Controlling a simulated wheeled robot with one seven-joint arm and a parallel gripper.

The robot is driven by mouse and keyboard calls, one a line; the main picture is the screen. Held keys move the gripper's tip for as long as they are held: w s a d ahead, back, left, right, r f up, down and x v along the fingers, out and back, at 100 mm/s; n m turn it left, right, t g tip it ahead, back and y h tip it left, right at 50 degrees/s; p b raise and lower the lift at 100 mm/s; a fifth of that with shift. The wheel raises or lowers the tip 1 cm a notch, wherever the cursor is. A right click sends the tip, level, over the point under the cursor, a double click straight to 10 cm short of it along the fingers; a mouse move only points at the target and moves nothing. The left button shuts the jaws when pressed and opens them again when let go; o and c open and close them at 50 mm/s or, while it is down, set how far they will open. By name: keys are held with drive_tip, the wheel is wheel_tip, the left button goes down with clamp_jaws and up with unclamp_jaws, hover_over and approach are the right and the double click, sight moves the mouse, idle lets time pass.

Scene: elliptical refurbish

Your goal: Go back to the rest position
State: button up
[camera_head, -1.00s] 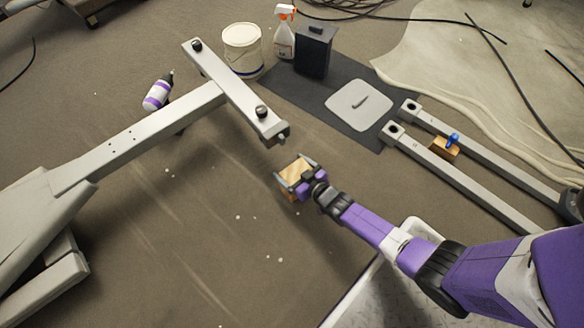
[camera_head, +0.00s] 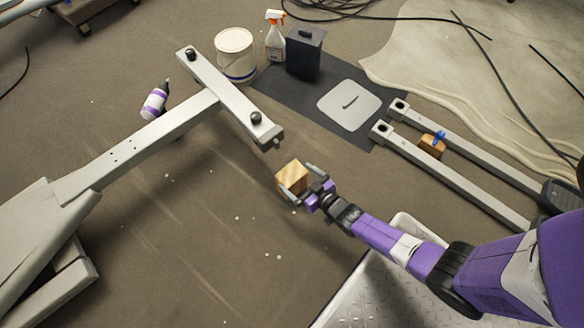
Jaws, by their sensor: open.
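My gripper (camera_head: 301,181) is in the middle of the head view, at the end of my purple and black arm. Its fingers are open and spread apart. A small wooden block (camera_head: 291,176) shows just beyond and between the fingertips, below the end of the grey crossbar. I cannot tell whether the fingers touch the block.
A grey frame with a crossbar (camera_head: 225,95) reaches in from the left, close to the block. A white bucket (camera_head: 235,58), a spray bottle (camera_head: 275,40) and a dark container (camera_head: 305,55) stand behind. Two grey rails (camera_head: 455,175) lie at right. Floor left of my gripper is clear.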

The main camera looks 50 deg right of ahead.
drive_tip(key=shift+s+a+r, duration=0.1)
drive_tip(key=shift+s+r, duration=0.1)
drive_tip(key=shift+s, duration=0.35)
drive_tip(key=shift+s, duration=0.1)
